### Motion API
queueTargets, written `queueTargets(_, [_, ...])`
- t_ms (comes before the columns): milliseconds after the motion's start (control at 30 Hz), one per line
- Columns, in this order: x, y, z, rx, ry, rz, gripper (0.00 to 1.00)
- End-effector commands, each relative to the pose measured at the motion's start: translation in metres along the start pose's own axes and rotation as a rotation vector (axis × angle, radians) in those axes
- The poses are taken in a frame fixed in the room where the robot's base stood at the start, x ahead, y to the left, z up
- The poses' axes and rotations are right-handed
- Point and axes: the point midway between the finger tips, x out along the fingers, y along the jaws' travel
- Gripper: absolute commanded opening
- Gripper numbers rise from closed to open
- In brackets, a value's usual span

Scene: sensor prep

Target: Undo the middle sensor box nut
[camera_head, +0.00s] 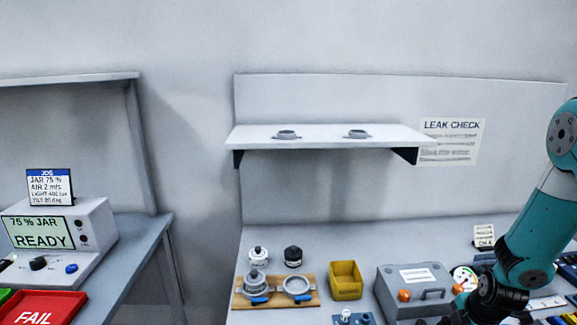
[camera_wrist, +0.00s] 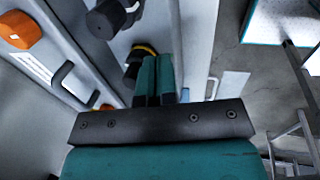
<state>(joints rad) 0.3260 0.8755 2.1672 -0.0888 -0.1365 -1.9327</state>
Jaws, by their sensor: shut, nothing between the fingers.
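The grey sensor box (camera_head: 388,303) stands on the bench at the lower right of the head view, with a handle and a white label. An orange nut (camera_head: 404,295) is at its left and another orange nut (camera_head: 458,289) at its right. I cannot make out a middle nut. In the wrist view a grey surface with a handle (camera_wrist: 68,78) bears a large orange nut (camera_wrist: 20,30) at upper left and a smaller orange one near the gripper. My gripper (camera_wrist: 158,62) is shut and empty, apart from both orange nuts. In the head view its fingertips are hidden.
A yellow bin (camera_head: 346,282) and a wooden board (camera_head: 274,292) with ring fittings stand left of the box. A round gauge (camera_head: 465,278) is close to my arm. A shelf (camera_head: 325,138) hangs above the bench.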

Motion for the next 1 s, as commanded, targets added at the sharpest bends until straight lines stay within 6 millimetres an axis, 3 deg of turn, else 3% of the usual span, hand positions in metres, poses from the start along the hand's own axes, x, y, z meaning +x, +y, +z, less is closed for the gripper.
queueTargets(33, [-0.012,0.003,0.0,0.0,-0.001,0.001,0.0])
queueTargets(300, [-0.042,0.011,0.0,0.0,0.0,-0.001,0.0])
queueTargets(667, [-0.042,0.011,0.0,0.01,0.001,-0.002,0.0])
queueTargets(833, [-0.04,0.012,0.0,0.187,0.019,-0.007,0.0])
queueTargets(1000, [-0.041,0.014,0.001,0.539,0.055,-0.031,0.0])
